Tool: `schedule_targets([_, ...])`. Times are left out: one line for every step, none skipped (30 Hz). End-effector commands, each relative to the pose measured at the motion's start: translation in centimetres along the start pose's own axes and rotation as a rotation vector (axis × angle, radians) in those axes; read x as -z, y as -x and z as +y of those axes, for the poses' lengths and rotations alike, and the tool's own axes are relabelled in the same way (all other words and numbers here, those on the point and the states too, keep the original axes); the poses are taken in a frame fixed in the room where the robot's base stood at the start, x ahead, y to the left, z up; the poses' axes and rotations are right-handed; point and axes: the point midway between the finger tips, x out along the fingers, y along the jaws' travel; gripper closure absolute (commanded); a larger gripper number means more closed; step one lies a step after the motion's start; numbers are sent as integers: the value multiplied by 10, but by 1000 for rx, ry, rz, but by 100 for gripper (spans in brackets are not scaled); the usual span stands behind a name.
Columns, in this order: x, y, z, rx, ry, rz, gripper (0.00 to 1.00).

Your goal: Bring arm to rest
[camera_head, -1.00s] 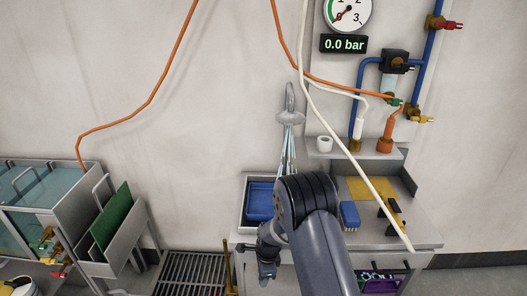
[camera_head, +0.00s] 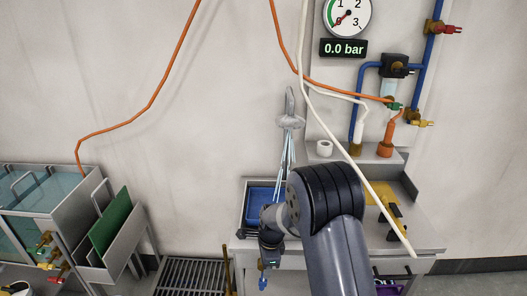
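My gripper (camera_head: 264,275) hangs at the end of my dark grey arm, low in the picture, in front of the steel bench (camera_head: 425,240). Its fingers are small and dark here, and I cannot tell whether they are open or shut. A small blue spot shows at its tip; I cannot tell whether it is part of the gripper or something else. My arm covers part of the bench top and of the blue tray (camera_head: 259,200) at the bench's left end.
A pressure gauge (camera_head: 347,15) with a 0.0 bar display (camera_head: 343,48) is on the wall. A white hose (camera_head: 350,160) hangs across the bench. An orange hose (camera_head: 340,84) runs above. Steel tanks (camera_head: 40,210) stand left, a floor grate (camera_head: 190,275) beside them. A purple item lies in the bench's lower opening.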

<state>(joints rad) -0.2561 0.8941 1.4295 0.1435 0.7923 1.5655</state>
Motion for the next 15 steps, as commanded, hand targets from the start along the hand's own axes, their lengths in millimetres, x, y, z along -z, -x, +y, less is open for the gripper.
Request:
schedule_targets([0,10,-1,4,0,0,61])
schedule_targets([0,16,-1,5,-1,0,61])
schedule_targets([0,23,-1,4,-1,0,61])
schedule_targets([0,14,1,-4,-1,1,61])
schedule_targets([0,7,2,-7,-1,1,61])
schedule_targets([0,-1,2,-7,-1,1,61])
schedule_targets([0,-6,2,-7,0,1,61])
schedule_targets([0,-12,1,-6,0,1,61])
schedule_targets([0,-18,1,-6,1,1,61])
schedule_targets([0,-24,1,-5,1,1,61])
schedule_targets([0,-29,1,-5,1,1,61])
schedule_targets([0,-36,1,-5,1,1,61])
schedule_targets([0,-41,1,-4,1,1,61])
schedule_targets([0,-46,1,-4,1,1,61])
schedule_targets([0,-53,1,-5,0,1,61])
